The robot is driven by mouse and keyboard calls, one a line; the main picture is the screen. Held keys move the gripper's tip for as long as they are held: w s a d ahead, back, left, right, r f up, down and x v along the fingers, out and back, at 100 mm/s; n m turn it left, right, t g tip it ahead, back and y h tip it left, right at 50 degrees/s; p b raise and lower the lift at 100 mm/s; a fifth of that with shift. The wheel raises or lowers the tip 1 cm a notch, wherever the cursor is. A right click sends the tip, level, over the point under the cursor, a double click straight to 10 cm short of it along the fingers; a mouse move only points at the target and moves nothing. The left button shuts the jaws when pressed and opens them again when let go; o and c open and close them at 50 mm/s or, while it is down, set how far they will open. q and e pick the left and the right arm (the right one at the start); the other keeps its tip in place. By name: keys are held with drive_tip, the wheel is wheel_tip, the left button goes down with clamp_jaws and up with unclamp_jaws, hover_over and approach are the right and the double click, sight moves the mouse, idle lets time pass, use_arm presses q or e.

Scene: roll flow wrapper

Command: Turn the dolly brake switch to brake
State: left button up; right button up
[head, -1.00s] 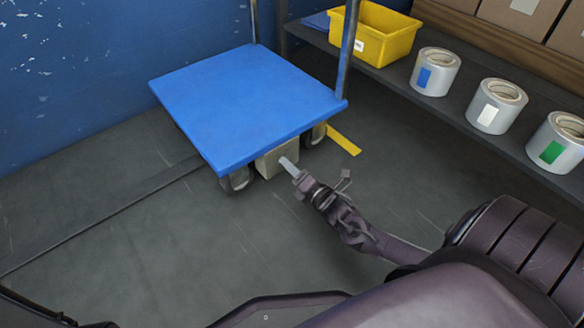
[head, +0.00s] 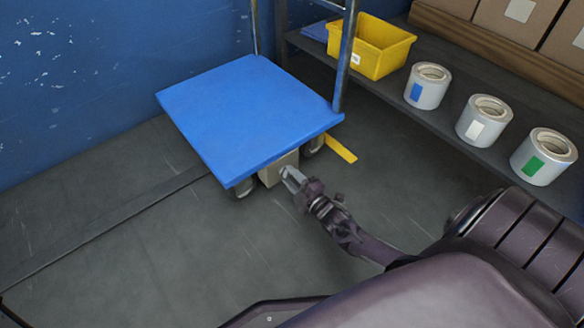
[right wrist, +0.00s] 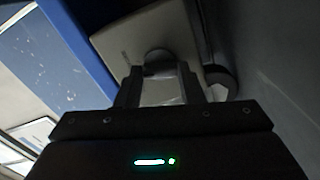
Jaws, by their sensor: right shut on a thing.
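The blue dolly (head: 245,110) stands on the floor near the blue wall. A beige brake box (head: 277,169) sits under its near edge, between two wheels. My right gripper (head: 289,177) is at the front face of this box. In the right wrist view, my right gripper (right wrist: 160,88) has its fingers on either side of a dark round brake switch (right wrist: 158,60) on the box and is shut on it. The switch's grip and any brake marking are hidden by the fingers. My left gripper is out of view.
A dark shelf (head: 440,118) on the right holds a yellow bin (head: 368,50), several cardboard boxes and tape rolls with blue, white and green labels. A yellow floor strip (head: 341,150) lies beside the dolly. The floor in front is clear.

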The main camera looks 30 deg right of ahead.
drive_tip(key=shift+m+p, duration=0.5)
drive_tip(key=shift+m, duration=0.7)
drive_tip(key=o, duration=1)
drive_tip(key=s+p, duration=0.1)
drive_tip(key=s, duration=0.1)
drive_tip(key=s+p, duration=0.1)
drive_tip(key=s, duration=0.2)
drive_tip(key=s+p, duration=0.2)
drive_tip(key=shift+s+d, duration=0.25)
drive_tip(key=shift+s, duration=0.15)
